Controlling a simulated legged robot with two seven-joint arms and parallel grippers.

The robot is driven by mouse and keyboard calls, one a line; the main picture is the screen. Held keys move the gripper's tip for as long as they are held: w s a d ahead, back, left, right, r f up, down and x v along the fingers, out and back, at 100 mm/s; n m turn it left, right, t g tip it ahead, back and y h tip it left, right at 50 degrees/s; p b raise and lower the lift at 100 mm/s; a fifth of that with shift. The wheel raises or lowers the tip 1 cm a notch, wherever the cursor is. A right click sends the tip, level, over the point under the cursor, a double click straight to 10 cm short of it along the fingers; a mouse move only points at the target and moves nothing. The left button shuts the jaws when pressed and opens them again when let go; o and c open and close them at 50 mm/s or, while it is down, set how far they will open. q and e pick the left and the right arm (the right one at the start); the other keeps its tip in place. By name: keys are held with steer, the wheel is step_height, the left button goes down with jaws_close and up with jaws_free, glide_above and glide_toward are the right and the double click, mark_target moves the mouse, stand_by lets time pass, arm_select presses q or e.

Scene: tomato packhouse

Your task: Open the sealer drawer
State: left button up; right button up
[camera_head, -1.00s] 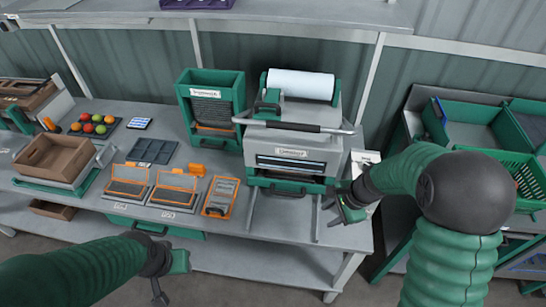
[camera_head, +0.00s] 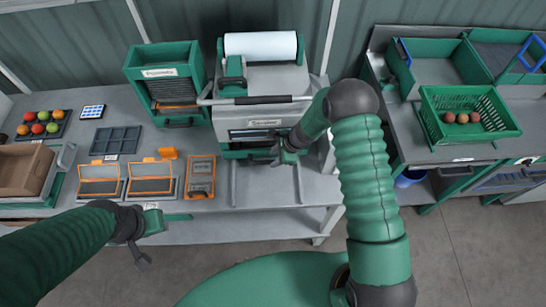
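The sealer (camera_head: 290,80) stands at the back of the bench, a grey machine with a white film roll on top and a long lever bar across its front. Its green drawer (camera_head: 238,154) is low at the front, beneath a dark slot, and looks shut. My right gripper (camera_head: 279,155) is at the right part of the drawer front, near its dark handle. The arm partly hides this spot, and I cannot tell whether the fingers touch the handle or are closed. My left gripper (camera_head: 150,238) is empty in front of the bench at lower left, its fingers apart.
A green bin (camera_head: 165,60) stands left of the sealer. Orange-framed trays (camera_head: 152,178), a dark tray (camera_head: 115,140) and a cardboard box (camera_head: 20,170) lie further left. A green basket (camera_head: 468,112) with tomatoes is on the right table. The bench directly before the drawer is clear.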

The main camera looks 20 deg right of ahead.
steer(key=shift+w+a+f, duration=0.1)
steer(key=shift+a+f, duration=0.4)
steer(key=shift+a, duration=0.05)
steer(key=shift+s, duration=0.3)
steer(key=shift+d, duration=0.2)
steer(key=shift+w+d+f, duration=0.2)
steer(key=shift+f, duration=0.05)
steer(key=c, duration=0.4)
steer(key=shift+c, duration=1.3)
steer(key=shift+r, duration=0.1)
jaws_close()
arm_select(q)
steer(key=shift+s+a+r, duration=0.1)
steer(key=shift+s+r, duration=0.25)
steer(key=shift+s, duration=0.05)
arm_select(e)
steer(key=shift+a, duration=0.15)
